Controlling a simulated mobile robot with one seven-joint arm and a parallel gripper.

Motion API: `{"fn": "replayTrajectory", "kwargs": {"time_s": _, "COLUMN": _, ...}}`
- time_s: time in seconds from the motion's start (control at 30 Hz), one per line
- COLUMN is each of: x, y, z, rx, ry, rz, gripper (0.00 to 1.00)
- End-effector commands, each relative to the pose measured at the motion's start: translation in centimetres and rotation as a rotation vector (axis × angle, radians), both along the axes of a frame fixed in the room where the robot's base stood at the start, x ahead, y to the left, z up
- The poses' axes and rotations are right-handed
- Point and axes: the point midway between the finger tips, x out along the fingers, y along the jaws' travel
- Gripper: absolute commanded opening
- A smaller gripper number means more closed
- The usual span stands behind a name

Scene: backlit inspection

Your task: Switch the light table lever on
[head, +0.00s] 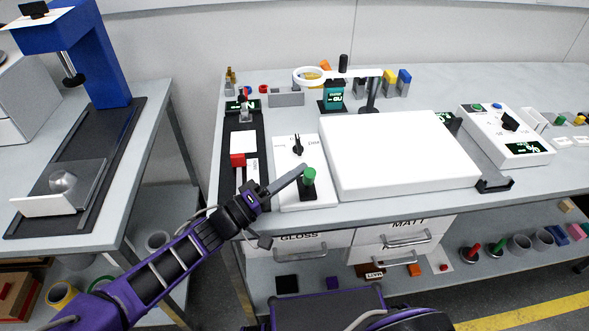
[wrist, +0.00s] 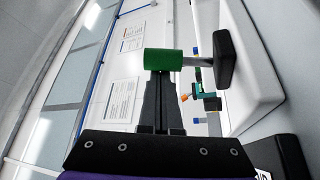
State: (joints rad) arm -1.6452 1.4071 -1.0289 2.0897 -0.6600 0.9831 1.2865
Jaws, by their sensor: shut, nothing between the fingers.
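The light table (head: 400,150) is a bright white slab in the middle of the bench. At its left is a white control box (head: 285,160) with a black rotary knob (head: 297,145) and a lever with a green knob (head: 309,174) on a black base. My gripper (head: 302,169) is shut and empty, its tips at the left side of the green knob. In the wrist view the green knob (wrist: 163,60) sits right at the fingertips (wrist: 159,78). I cannot tell whether they touch. The labels are too small to read for the lever's position.
A ring magnifier (head: 310,76) on a stand rises behind the light table. Another control box (head: 505,135) stands at the right. Drawers marked GLOSS and MATT (head: 405,235) sit under the front edge.

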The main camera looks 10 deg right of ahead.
Motion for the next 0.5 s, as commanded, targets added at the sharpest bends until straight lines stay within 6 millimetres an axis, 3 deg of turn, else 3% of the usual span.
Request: {"fn": "replayTrajectory", "kwargs": {"time_s": 0.5, "x": -0.78, "y": 0.0, "z": -0.22, "rx": 0.002, "ry": 0.007, "rz": 0.0, "gripper": 0.0}}
